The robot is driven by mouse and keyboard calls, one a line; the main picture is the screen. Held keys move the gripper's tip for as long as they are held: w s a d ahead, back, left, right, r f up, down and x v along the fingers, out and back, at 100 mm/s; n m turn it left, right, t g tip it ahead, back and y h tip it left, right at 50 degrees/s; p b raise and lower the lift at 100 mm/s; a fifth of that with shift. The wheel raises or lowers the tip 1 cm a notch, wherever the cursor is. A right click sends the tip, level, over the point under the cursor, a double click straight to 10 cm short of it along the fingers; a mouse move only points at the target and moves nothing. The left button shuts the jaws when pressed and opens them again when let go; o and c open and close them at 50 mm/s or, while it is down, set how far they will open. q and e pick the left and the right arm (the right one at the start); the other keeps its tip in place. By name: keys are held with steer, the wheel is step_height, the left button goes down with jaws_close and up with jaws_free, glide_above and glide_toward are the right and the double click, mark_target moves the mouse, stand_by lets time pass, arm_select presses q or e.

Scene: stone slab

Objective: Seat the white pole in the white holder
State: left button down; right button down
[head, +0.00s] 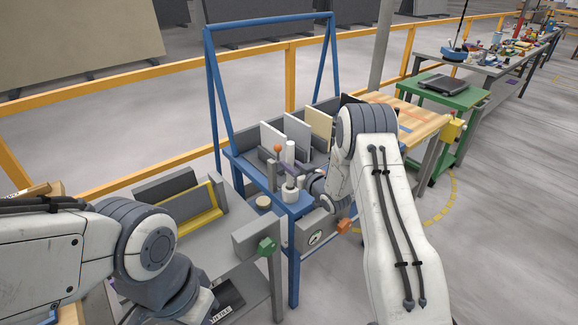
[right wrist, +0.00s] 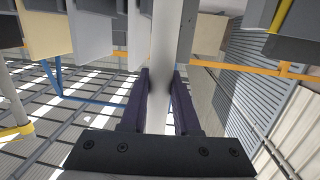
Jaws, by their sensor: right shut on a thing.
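The white pole (head: 290,153) stands about upright over the front of the blue-framed stand. My right gripper (head: 289,172) is shut on it, and the right wrist view shows the pole (right wrist: 160,98) between the two dark purple fingers (right wrist: 160,90). The white holder (head: 289,193) is a short round piece on the blue stand, directly below the gripper. I cannot tell whether the pole's lower end is inside it or just above. My left gripper (head: 212,307) is low at the left, partly hidden by its arm; its fingers do not show clearly.
A grey post (head: 271,176) and an orange ball (head: 278,148) stand close left of the pole. Upright panels (head: 297,131) fill the blue stand (head: 295,209) behind. A grey bench with a yellow frame (head: 202,207) is at left. A green cart (head: 446,101) stands right.

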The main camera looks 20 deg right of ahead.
mark_target(290, 185)
steer(key=shift+b, duration=0.35)
stand_by(0.6)
steer(key=shift+f+b, duration=2.8)
steer(key=shift+f, duration=0.2)
steer(key=c, duration=0.6)
jaws_free()
steer(key=shift+o, duration=0.2)
steer(key=b+v, duration=0.1)
steer(key=v, duration=0.9)
steer(key=shift+s, duration=0.2)
